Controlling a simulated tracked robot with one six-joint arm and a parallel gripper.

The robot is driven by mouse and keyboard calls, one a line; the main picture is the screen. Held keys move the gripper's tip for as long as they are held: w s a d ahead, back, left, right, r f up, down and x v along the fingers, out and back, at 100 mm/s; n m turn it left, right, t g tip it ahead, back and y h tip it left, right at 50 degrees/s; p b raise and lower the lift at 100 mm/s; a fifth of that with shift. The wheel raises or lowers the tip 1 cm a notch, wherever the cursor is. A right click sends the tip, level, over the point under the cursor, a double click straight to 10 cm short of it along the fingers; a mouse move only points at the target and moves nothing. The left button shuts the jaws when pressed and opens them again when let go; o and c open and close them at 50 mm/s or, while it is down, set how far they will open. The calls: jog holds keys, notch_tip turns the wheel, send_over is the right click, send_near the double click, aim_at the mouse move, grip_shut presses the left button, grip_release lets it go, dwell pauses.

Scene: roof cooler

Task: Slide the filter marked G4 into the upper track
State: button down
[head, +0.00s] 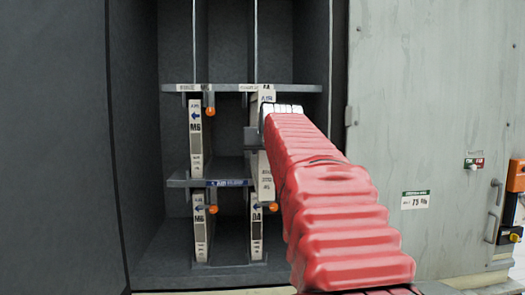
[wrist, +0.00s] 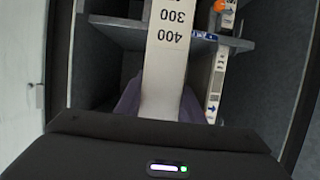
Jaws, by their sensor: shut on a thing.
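My gripper (head: 256,138) is shut on a slim pale filter (head: 265,182), held upright by its front edge at the right-hand upper bay. The filter's top overlaps the upper rail in the head view and its foot hangs in front of the middle rail, so it seems to stand out at the front. How far it sits in the track cannot be told. In the wrist view the filter (wrist: 165,75) shows printed numbers 300 and 400, upside down, between my dark purplish fingers. Its G4 mark is not readable. The upper rail (head: 225,88) crosses above.
A filter marked M6 (head: 195,140) stands upper left, another M6 (head: 200,232) below it. A further filter (head: 256,235) stands lower right. Orange knobs (head: 210,112) hang from the rails. The middle rail (head: 200,183) carries a blue label. A grey door panel (head: 430,120) is at right.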

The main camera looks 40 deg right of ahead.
jog(key=shift+w+d, duration=0.8)
jog(key=shift+w, duration=0.35)
jog(key=shift+w+d, duration=0.8)
jog(key=shift+w, duration=0.35)
jog(key=shift+w+d+f, duration=0.1)
jog(key=w+d, duration=0.3)
jog(key=w, duration=0.2)
jog(key=shift+w+d, duration=0.35)
jog(key=shift+d, duration=0.05)
dwell(0.5)
jog(key=shift+w+f, duration=0.1)
jog(key=shift+w, duration=0.05)
